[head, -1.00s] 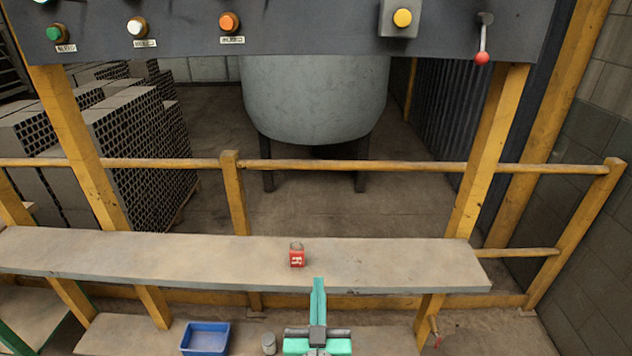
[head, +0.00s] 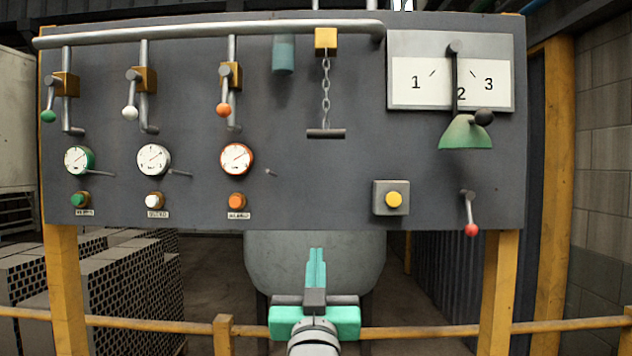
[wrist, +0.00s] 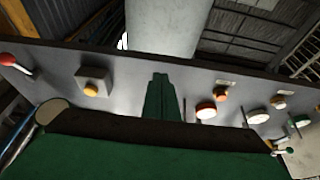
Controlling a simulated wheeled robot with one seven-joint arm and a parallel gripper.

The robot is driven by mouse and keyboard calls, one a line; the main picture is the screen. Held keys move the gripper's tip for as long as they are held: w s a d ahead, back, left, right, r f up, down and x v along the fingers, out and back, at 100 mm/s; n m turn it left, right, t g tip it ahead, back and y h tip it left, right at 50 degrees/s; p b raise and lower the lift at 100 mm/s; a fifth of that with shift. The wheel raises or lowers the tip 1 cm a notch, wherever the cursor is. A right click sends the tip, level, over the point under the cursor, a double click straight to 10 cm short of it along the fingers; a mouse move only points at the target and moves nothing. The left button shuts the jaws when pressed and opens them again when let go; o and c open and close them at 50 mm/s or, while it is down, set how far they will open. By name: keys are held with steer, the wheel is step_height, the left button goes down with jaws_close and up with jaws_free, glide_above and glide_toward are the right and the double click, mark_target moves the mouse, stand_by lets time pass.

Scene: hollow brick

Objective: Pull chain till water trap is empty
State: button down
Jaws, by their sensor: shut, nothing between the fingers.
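In the head view a short chain (head: 326,92) hangs from a brass-coloured block (head: 326,41) on the overhead pipe. A dark horizontal pull bar (head: 326,133) is at its lower end. A teal cylinder (head: 283,54) hangs just left of the chain; whether it is the water trap I cannot tell. My gripper (head: 316,252) is shut and empty, its teal fingers pointing up below the panel's lower edge. It is well below the pull bar and apart from it. The fingers also show in the wrist view (wrist: 162,98), where I cannot make out the chain.
The grey panel (head: 300,190) carries valve levers, gauges and buttons. A yellow button (head: 393,199) and a red-tipped lever (head: 471,229) are to the right of my gripper. A numbered dial plate (head: 450,72) is right of the chain. A yellow rail (head: 420,332) crosses below.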

steer(key=s+r+t, duration=0.1)
steer(key=s+r, duration=0.3)
steer(key=r, duration=0.9)
glide_toward(326, 95)
steer(key=shift+t, duration=0.3)
steer(key=s+a+f, duration=0.1)
steer(key=s+f, duration=0.2)
steer(key=shift+a, duration=0.4)
steer(key=w+r, duration=0.1)
steer(key=w, duration=0.8)
steer(key=shift+w, duration=0.15)
